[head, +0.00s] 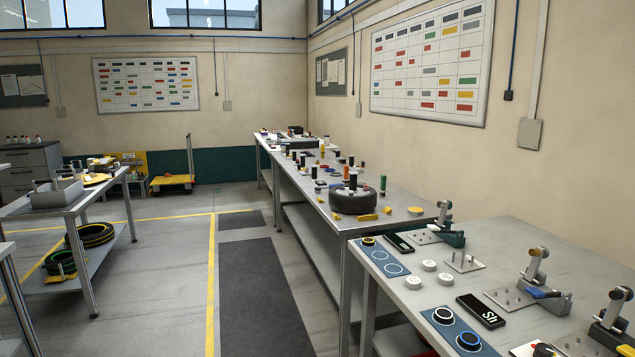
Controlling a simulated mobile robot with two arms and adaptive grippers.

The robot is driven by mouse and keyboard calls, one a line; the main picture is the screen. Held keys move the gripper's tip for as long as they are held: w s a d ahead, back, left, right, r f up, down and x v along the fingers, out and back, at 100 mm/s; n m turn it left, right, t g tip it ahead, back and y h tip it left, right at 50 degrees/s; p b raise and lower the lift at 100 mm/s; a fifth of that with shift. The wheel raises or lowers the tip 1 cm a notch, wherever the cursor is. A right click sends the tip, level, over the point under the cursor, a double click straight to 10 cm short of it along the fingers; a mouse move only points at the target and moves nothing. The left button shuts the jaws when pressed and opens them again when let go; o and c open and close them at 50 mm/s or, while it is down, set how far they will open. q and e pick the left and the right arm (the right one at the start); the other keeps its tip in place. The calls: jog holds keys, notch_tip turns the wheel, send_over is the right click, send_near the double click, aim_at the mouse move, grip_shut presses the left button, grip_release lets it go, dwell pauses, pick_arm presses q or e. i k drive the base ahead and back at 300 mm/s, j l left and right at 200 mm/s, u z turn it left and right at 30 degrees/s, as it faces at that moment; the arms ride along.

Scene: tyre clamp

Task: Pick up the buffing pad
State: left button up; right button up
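I cannot single out the buffing pad with certainty in the head view. A small orange-yellow round piece (416,211) lies on the middle bench near its front end, too small to identify. A flat yellow disc (93,180) lies on the left table beside a grey bin. Neither of my grippers is in view.
A tyre (353,199) lies on the middle bench (392,221). The aisle floor with its dark mat (262,300) is clear.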

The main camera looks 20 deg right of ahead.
aim_at(345, 180)
jog(key=i+z, duration=0.1)
jog(key=i, duration=2.05)
jog(key=i+j, duration=0.15)
jog(key=i, duration=2)
jog(key=i+l+z, duration=0.05)
jog(key=l, duration=0.05)
